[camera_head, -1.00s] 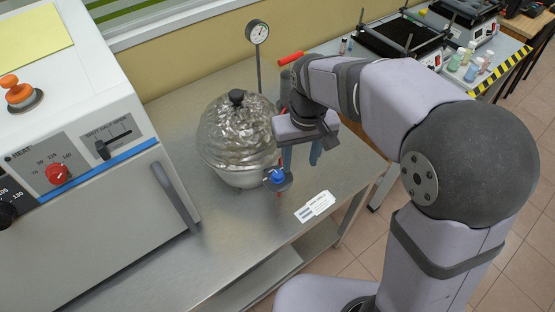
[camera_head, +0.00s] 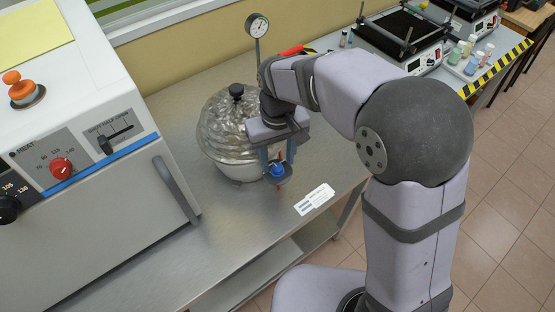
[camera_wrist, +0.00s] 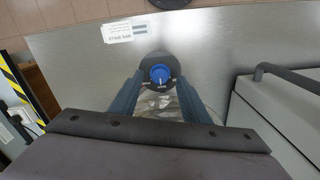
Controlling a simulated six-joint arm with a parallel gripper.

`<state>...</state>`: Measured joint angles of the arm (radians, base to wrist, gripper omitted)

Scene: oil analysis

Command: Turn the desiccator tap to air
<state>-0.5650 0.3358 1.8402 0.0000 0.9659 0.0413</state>
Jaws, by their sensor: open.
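The desiccator (camera_head: 222,135) is a clear glass dome with a black knob on a pale base, standing on the steel bench. Its tap (camera_head: 278,170) is a blue knob on a dark round plate at the desiccator's front right; a small red part shows below it. In the wrist view the blue tap knob (camera_wrist: 160,74) sits on the dark disc, whose markings are too small to read. My gripper (camera_head: 276,160) is open, its blue fingers above and around the tap. In the wrist view the fingers of my gripper (camera_wrist: 159,90) lie on either side of the disc; contact cannot be told.
A white oven (camera_head: 85,130) with a door handle stands at the left. A gauge (camera_head: 257,26) on a post rises behind the desiccator. A white label (camera_head: 314,199) lies on the bench (camera_head: 240,230), which is clear in front.

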